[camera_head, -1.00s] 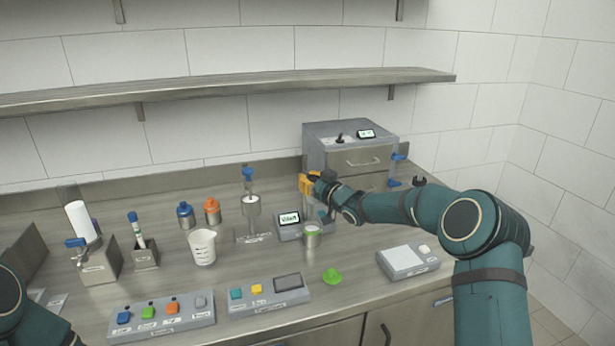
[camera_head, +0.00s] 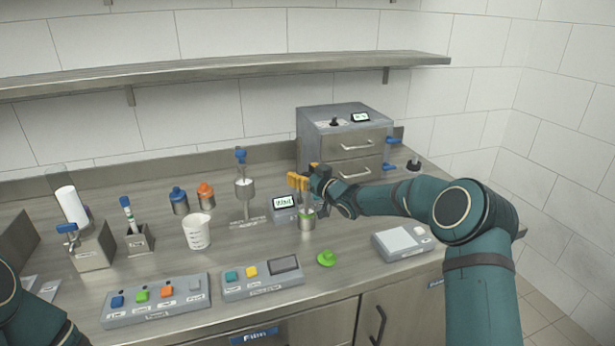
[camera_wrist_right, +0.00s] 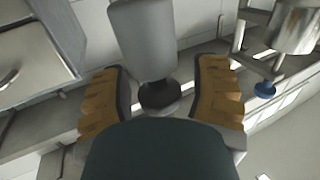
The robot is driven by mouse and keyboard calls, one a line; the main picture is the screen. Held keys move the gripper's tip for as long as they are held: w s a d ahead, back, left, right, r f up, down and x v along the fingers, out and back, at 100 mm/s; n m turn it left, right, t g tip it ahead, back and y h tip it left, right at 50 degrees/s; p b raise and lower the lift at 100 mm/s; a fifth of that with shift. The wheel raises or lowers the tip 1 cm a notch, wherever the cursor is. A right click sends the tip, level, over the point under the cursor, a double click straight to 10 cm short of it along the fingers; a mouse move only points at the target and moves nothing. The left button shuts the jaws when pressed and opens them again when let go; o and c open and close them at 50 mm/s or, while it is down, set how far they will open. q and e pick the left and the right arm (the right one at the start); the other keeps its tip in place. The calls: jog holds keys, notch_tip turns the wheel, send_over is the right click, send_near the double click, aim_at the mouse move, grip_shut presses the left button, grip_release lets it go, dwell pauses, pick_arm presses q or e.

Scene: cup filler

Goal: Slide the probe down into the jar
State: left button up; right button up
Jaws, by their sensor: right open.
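The jar (camera_head: 306,222), a small metal cup with a green band, stands on the counter beside the grey display unit (camera_head: 284,208). My right gripper (camera_head: 303,179), with yellow-orange fingers, is above the jar and open. In the right wrist view, a grey rounded piece with a black end, which seems to be the probe (camera_wrist_right: 143,42), stands between the spread fingers (camera_wrist_right: 160,98). A gap shows on each side of it. I cannot tell how far the probe's lower end reaches towards the jar. My left gripper is out of view.
A metal cup on a stand with a blue knob (camera_head: 241,156) is left of the gripper. A grey drawer cabinet (camera_head: 343,125) stands behind my right arm. A green piece (camera_head: 326,258), a button panel (camera_head: 262,278) and a scale (camera_head: 403,243) lie in front.

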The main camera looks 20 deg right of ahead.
jog(key=v, duration=1.2)
